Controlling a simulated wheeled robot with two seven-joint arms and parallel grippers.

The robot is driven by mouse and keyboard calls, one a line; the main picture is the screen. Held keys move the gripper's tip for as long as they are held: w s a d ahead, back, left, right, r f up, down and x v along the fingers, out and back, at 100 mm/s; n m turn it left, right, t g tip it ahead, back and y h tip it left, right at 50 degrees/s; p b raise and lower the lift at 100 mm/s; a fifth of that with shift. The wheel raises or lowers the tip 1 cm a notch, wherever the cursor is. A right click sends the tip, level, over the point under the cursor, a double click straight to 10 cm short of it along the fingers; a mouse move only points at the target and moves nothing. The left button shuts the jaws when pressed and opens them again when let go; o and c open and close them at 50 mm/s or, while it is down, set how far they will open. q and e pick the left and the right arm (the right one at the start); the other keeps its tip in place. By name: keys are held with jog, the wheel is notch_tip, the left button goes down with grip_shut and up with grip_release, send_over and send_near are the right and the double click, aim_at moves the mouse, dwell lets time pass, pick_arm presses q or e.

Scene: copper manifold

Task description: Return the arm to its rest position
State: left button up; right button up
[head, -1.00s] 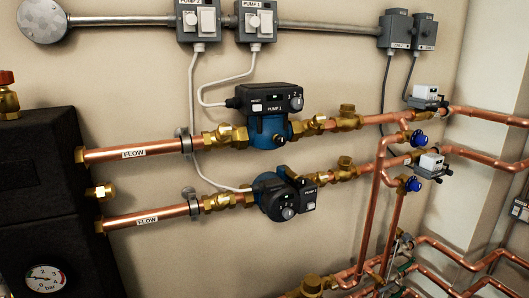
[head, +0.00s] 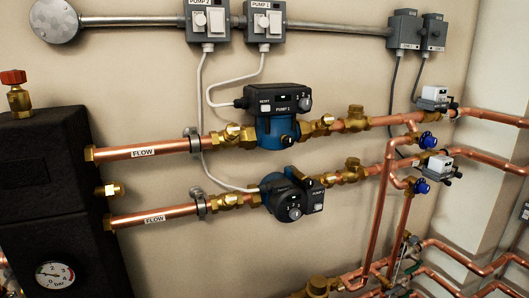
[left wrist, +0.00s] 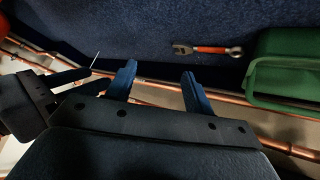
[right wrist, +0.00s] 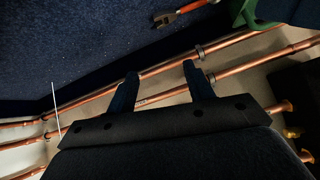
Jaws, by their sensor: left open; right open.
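My left gripper (left wrist: 158,82) shows in the left wrist view with its two blue fingers apart and nothing between them. My right gripper (right wrist: 162,88) shows in the right wrist view with its dark blue fingers apart and empty. Neither gripper nor arm shows in the head view. In both wrist views, copper pipes lie beyond the fingertips; I see no contact with them.
The head view shows two blue pumps (head: 277,118) on copper flow pipes (head: 150,149), a black unit (head: 45,170) and a pressure gauge (head: 55,275). An orange-handled wrench (left wrist: 208,49) and a green container (left wrist: 285,70) lie on a dark blue surface (left wrist: 130,30).

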jog(key=s+a+f, duration=0.2)
jog(key=s, duration=0.5)
pick_arm(q)
jog(key=s+a+r+g+y+p, duration=0.1)
jog(key=a+r+p, duration=0.3)
jog(key=r, duration=1.7)
jog(key=s+a+r+g+y+p, duration=0.1)
jog(key=a+r+g+p, duration=0.3)
jog(key=r+p, duration=0.9)
jog(key=w+d+v, duration=0.1)
jog(key=v, duration=0.6)
jog(key=shift+r, duration=0.5)
pick_arm(e)
jog(key=d+r+g, duration=0.2)
jog(key=r, duration=1.2)
jog(key=s+d+r+g+h, duration=0.1)
jog(key=d+r+g, duration=0.1)
jog(key=r, duration=1.2)
jog(key=d+r+g+h, duration=0.1)
jog(key=d+r, duration=0.3)
jog(key=r, duration=1)
jog(key=shift+s+g, duration=0.35)
jog(key=shift+g, duration=0.05)
pick_arm(q)
jog(key=shift+s+d, duration=0.1)
jog(key=shift+s, duration=0.1)
